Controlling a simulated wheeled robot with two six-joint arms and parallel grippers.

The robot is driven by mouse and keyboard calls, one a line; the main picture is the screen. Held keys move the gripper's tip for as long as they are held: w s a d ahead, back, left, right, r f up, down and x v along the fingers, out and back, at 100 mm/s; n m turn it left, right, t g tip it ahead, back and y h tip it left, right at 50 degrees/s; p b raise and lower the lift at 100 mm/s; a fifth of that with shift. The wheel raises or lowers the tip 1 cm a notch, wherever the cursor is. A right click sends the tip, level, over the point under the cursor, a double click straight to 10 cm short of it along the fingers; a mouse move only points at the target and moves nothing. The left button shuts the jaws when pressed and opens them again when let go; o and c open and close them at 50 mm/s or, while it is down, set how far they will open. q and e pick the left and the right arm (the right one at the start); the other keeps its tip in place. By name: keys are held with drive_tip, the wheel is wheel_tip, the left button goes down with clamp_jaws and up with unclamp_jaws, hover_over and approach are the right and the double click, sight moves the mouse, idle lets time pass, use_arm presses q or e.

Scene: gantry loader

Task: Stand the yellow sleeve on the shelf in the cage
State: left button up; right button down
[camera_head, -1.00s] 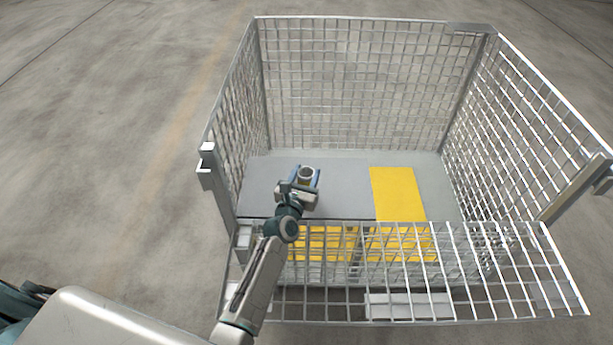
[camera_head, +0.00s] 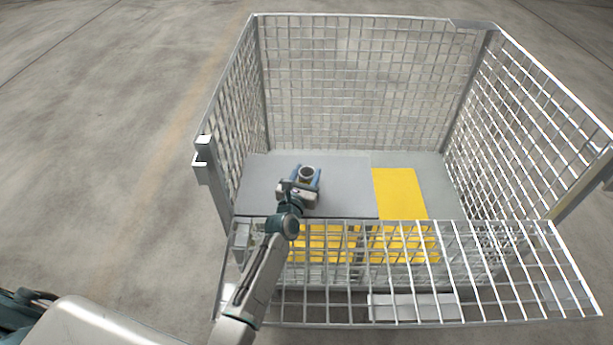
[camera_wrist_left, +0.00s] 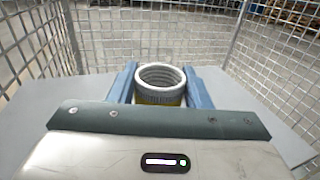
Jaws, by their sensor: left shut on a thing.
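The sleeve (camera_wrist_left: 160,84) is a short hollow cylinder with a pale ribbed rim and a yellow side, upright between my fingers in the left wrist view. Its open top also shows in the head view (camera_head: 306,171). My left gripper (camera_head: 305,180) is shut on it, with a blue finger on each side. The grey shelf (camera_head: 345,190) lies in the left part of the cage (camera_head: 360,80), under and around the gripper. The sleeve's lower end is hidden by the gripper, so I cannot tell whether it touches the shelf. My right gripper is out of view.
Mesh walls stand at the left, back and right of the cage. A mesh front panel (camera_head: 480,290) is folded down toward me, and my left arm passes over it. A yellow patch (camera_head: 400,193) lies right of the shelf. The shelf is clear around the gripper.

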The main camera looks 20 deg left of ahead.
use_arm(q)
drive_tip(key=o, duration=1.3)
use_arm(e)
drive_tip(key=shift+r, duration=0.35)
use_arm(q)
drive_tip(key=shift+o, duration=0.2)
drive_tip(key=shift+s, duration=0.2)
drive_tip(key=s, duration=1)
drive_tip(key=shift+s+a, duration=0.1)
drive_tip(key=shift+s, duration=0.75)
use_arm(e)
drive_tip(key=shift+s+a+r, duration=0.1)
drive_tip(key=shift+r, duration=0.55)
